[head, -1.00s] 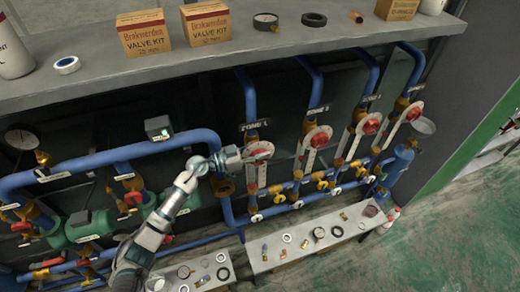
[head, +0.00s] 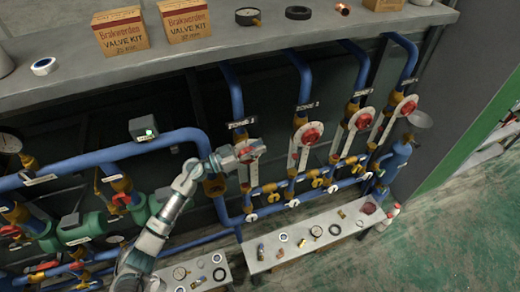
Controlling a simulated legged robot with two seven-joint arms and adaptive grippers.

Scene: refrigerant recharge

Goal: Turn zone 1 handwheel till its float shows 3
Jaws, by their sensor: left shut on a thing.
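The zone 1 handwheel (head: 255,147) is red on a round pale plate, on the leftmost of the upright blue pipes. A "ZONE 1" label (head: 241,122) sits just above it. My left gripper (head: 244,152) reaches it from the left and is shut on the handwheel, covering part of it. The zone 1 float gauge (head: 248,177) is a pale upright strip below the wheel. Its float and marks are too small to read. My right gripper is not in view.
Several similar red handwheels, such as the zone 2 one (head: 308,134), stand to the right. A grey shelf (head: 200,62) with boxes runs above. A low bench (head: 262,262) with small parts is below. Green floor lies open at right.

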